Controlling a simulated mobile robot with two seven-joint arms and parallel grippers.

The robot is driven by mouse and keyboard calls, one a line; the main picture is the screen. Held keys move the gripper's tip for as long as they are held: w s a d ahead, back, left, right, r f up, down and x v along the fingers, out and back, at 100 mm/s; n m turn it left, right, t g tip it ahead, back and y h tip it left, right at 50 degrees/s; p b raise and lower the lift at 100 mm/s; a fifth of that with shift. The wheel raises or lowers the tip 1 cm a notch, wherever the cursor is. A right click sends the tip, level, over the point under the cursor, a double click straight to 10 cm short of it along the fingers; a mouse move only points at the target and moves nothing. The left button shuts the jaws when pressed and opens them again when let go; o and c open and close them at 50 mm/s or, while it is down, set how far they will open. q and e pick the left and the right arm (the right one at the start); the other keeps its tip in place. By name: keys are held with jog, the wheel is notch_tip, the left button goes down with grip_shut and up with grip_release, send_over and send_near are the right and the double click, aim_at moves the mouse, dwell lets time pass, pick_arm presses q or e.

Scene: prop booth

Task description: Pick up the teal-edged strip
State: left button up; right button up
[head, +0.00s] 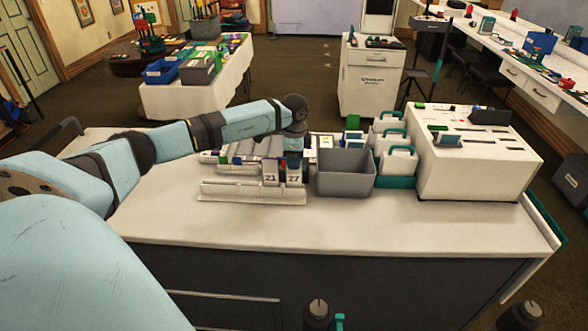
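My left arm reaches in from the left, and its wrist bends down over the strips near the middle of the table. My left gripper (293,150) points down just behind the tags marked 21 (271,179) and 27 (293,179). Its fingers are too small and hidden to tell whether they are open or hold anything. Several pale strips lie in a white rack (250,194) below and left of the gripper, with small coloured ends. I cannot make out for sure which strip has the teal edge. My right gripper is not in view.
A grey open bin (345,181) stands just right of the rack. White jugs with teal handles (399,165) and a large white box unit (475,165) are farther right. The table's front strip (330,228) is clear.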

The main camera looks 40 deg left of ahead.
pick_arm(q)
jog(key=shift+f, duration=0.4)
jog(key=shift+c, duration=0.5)
grip_shut()
jog(key=shift+r, duration=0.15)
